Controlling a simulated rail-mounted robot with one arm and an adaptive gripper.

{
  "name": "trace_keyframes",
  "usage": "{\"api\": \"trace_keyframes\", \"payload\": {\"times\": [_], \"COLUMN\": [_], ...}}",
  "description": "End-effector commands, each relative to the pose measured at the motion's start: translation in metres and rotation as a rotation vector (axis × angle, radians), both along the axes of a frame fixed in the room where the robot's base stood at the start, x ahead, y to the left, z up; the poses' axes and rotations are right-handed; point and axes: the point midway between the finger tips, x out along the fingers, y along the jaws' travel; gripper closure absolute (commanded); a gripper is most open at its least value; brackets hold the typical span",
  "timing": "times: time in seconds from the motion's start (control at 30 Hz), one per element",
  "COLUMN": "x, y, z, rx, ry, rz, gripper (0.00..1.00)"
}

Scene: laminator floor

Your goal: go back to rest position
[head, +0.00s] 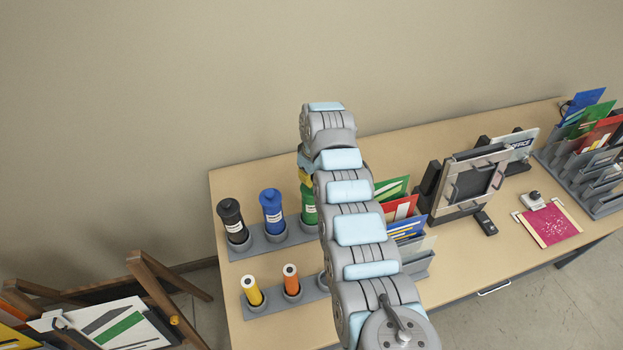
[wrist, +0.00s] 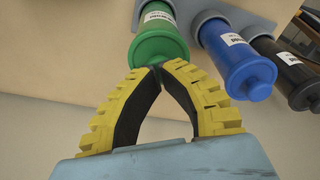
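My gripper (wrist: 159,68) has yellow ribbed fingers with black inner pads. In the head view my arm reaches over the table (head: 450,150) and hides most of my gripper. A bit of yellow shows just above the green bottle (head: 308,208), which stands in the back rack, partly hidden by my arm.
A black bottle (head: 231,220) and a blue bottle (head: 271,212) stand left of the green one. Yellow (head: 252,291) and orange (head: 291,280) tubes stand in front. Right of my arm are a folder sorter (head: 418,268), a framed device (head: 468,185) and a pink board (head: 551,224).

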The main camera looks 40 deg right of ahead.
Motion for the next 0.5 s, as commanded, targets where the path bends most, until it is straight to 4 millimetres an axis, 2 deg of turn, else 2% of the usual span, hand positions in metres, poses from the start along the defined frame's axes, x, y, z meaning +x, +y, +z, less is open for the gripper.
{"api": "trace_keyframes", "payload": {"times": [0.5], "x": [0.001], "y": [0.0], "z": [0.025], "rx": [-0.001], "ry": [-0.001], "rz": [0.001], "gripper": [1.0]}}
